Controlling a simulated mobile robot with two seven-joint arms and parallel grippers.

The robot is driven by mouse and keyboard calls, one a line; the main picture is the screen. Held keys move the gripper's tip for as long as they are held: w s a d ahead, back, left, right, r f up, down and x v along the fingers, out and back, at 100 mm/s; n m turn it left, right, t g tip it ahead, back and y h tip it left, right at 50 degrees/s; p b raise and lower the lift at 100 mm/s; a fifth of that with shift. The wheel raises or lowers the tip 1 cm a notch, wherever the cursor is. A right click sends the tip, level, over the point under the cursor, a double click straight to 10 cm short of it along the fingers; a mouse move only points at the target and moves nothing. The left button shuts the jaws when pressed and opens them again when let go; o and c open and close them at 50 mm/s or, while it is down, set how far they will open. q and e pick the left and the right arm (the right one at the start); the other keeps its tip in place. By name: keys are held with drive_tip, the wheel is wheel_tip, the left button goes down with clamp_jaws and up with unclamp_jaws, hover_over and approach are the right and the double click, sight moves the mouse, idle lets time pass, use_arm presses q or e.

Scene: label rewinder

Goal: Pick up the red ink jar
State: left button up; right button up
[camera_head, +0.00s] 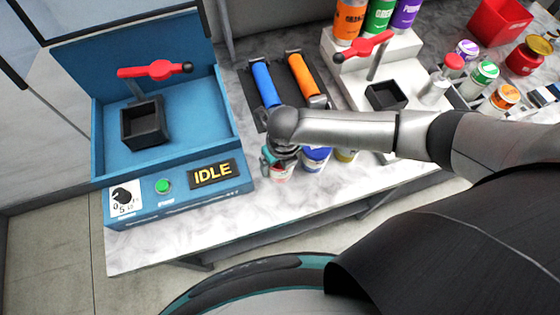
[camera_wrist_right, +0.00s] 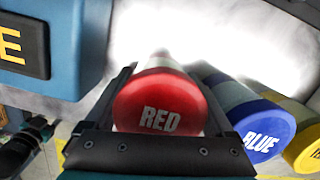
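The red ink jar (camera_wrist_right: 158,102) fills the middle of the right wrist view, its red lid marked RED facing the camera. In the head view its lower part (camera_head: 283,176) shows below my right gripper (camera_head: 279,158), near the counter's front edge. My right gripper's fingers (camera_wrist_right: 160,75) lie on both sides of the jar, very close to it. I cannot tell whether they press on it. Whether the jar touches the counter is hidden. My left gripper is in neither view.
A blue jar (camera_head: 316,158) and a yellow jar (camera_head: 346,155) stand just right of the red one. A blue machine reading IDLE (camera_head: 213,173) stands close on the left. Behind lies a dark tray with blue and orange tools (camera_head: 265,84). A white press (camera_head: 410,75) is farther right.

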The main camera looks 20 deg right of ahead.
drive_tip(key=shift+w+r, duration=0.1)
drive_tip(key=c, duration=1.3)
wheel_tip(320, 180, up, 20)
drive_tip(key=shift+f+p, duration=0.1)
drive_tip(key=shift+p, duration=0.6)
